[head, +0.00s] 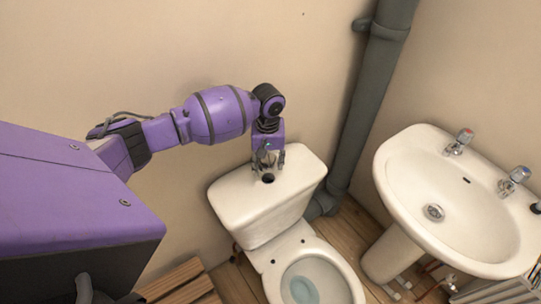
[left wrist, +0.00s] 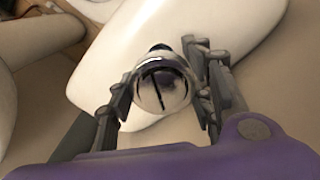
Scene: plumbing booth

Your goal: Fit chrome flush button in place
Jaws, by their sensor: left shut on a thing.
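My left gripper (head: 267,158) points down over the cistern lid (head: 232,199) of the white toilet. In the left wrist view my left gripper (left wrist: 170,95) is shut on the round chrome flush button (left wrist: 162,85), with one finger on each side of it. The button's shiny face has a dark line across it. My right gripper is not in view.
The toilet bowl (head: 318,277) is open in front of the cistern. A grey soil pipe (head: 362,110) runs up the wall to the right. A white basin (head: 400,185) with two taps stands at the right. A wooden slatted thing (head: 180,283) is at lower left.

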